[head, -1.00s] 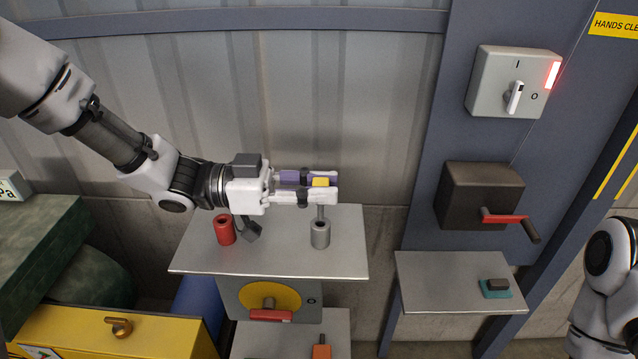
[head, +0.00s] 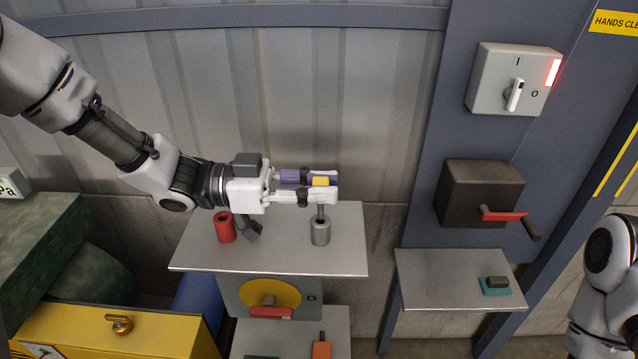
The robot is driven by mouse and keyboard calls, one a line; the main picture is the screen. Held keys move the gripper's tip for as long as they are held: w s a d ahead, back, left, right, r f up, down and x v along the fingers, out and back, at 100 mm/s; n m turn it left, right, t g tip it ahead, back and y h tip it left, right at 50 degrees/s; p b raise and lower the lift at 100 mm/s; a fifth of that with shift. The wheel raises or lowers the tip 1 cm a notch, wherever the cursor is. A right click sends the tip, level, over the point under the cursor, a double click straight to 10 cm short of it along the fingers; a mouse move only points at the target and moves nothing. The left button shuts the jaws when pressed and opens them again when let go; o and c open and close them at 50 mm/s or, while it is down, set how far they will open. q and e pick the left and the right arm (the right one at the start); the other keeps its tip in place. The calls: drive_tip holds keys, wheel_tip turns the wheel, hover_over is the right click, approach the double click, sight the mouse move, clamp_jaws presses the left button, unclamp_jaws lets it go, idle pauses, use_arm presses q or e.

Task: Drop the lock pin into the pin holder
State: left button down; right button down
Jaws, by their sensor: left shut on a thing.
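My left gripper (head: 322,187) is shut on the lock pin, whose yellow head (head: 320,182) shows between the fingers. The pin's grey shaft (head: 320,211) points down, upright, below the near finger. The grey pin holder (head: 320,232), a short cylinder, stands on the upper metal shelf (head: 200,258) right under the pin. The shaft's lower end meets the holder's top in the picture; I cannot tell how far it is inside. My right arm shows at the right edge, with its gripper out of view.
A red cylinder (head: 225,227) and a dark grey piece (head: 250,230) are left of the holder, below the gripper's body. A yellow disc with a red handle (head: 271,313) is under the shelf. A right-hand shelf (head: 440,280) bears a teal-based block (head: 497,284).

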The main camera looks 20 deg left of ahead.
drive_tip(key=shift+r+p, duration=0.35)
drive_tip(key=shift+p, duration=0.05)
idle(0.5)
drive_tip(key=shift+r, duration=0.15)
drive_tip(key=shift+r+p, duration=0.15)
drive_tip(key=shift+p, duration=0.15)
idle(1.6)
drive_tip(key=shift+r+p, duration=0.3)
drive_tip(key=shift+r, duration=0.2)
idle(1.7)
drive_tip(key=shift+r+p, duration=0.25)
drive_tip(key=shift+p, duration=0.2)
drive_tip(key=shift+s, duration=0.15)
